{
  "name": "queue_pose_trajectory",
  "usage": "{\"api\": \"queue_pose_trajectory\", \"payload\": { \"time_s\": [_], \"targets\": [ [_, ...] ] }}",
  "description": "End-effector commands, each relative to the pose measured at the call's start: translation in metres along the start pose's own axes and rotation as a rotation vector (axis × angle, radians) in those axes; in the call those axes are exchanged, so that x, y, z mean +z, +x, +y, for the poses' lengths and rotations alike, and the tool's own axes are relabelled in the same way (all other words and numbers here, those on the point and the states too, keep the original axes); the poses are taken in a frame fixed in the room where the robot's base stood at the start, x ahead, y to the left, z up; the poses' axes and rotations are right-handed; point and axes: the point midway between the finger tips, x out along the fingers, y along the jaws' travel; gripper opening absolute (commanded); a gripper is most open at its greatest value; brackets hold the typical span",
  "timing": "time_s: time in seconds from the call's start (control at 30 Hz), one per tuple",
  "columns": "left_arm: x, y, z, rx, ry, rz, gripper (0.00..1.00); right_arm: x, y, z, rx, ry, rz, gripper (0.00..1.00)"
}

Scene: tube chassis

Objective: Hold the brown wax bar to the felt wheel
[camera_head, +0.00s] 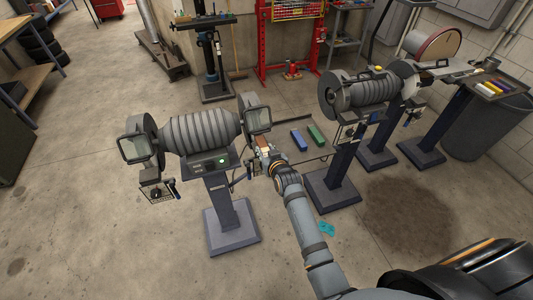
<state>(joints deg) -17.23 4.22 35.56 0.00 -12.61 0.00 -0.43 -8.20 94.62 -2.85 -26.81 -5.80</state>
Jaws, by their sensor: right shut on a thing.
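My right gripper (264,153) is shut on the brown wax bar (263,142). It holds the bar just below the right end of the near two-wheel machine (200,131). That machine has a ribbed grey motor and a clear-shielded guard at each end. The right guard (257,118) is just above the bar. Which wheel is the felt one is too small to tell, and the guard partly hides the wheel there. I cannot tell whether the bar touches a wheel. My left gripper is out of view.
A blue bar (299,139) and a green bar (317,135) lie on a tray right of my gripper. A second two-wheel machine (362,91) stands on a pedestal at the right. A tray of coloured bars (497,86) is at far right. Floor at left is clear.

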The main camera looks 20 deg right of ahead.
Motion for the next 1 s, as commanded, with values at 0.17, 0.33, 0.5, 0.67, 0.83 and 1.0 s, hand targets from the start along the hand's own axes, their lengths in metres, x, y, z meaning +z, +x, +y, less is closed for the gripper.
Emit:
{"api": "queue_pose_trajectory", "payload": {
  "time_s": [0.17, 0.33, 0.5, 0.67, 0.83, 1.0],
  "targets": [
    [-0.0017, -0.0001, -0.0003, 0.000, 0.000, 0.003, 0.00, -0.0007, -0.0002, 0.0002, 0.000, 0.000, 0.002, 0.00],
    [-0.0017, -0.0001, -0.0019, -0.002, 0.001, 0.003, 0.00, -0.0006, -0.0002, 0.0002, 0.000, 0.000, 0.002, 0.00],
    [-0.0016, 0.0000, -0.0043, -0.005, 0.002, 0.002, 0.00, -0.0007, 0.0001, 0.0002, 0.000, 0.000, 0.002, 0.00],
    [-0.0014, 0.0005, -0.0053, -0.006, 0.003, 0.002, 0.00, -0.0014, 0.0019, 0.0002, 0.000, 0.000, 0.002, 0.00],
    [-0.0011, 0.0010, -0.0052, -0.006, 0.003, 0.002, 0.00, -0.0021, 0.0038, 0.0002, 0.000, 0.000, 0.002, 0.00],
    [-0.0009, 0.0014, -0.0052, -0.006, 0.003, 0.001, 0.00, -0.0028, 0.0057, 0.0002, 0.000, 0.000, 0.002, 0.00]
  ]
}}
